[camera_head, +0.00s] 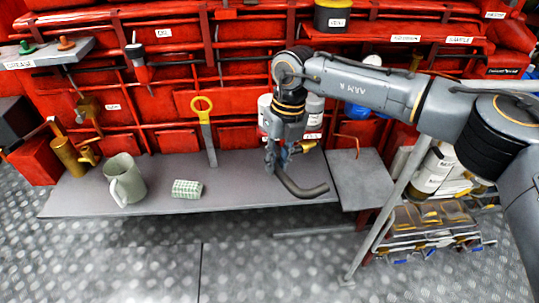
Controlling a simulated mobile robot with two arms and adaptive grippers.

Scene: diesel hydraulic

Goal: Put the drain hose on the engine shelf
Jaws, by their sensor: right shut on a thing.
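A dark grey, curved drain hose (304,191) hangs at the right part of the long grey shelf (240,190), which I take to be the engine shelf. My right gripper (275,160), reaching in from the right and pointing down, is shut on the upper end of the hose. The hose's free end bends to the right, near the shelf's front edge. I cannot tell whether the hose touches the shelf. The gripper partly hides the hose's upper end. My left gripper is not in view.
A smaller grey panel (362,180) adjoins at right. White bottles (314,112) stand behind my gripper. The shelf between block and hose is clear.

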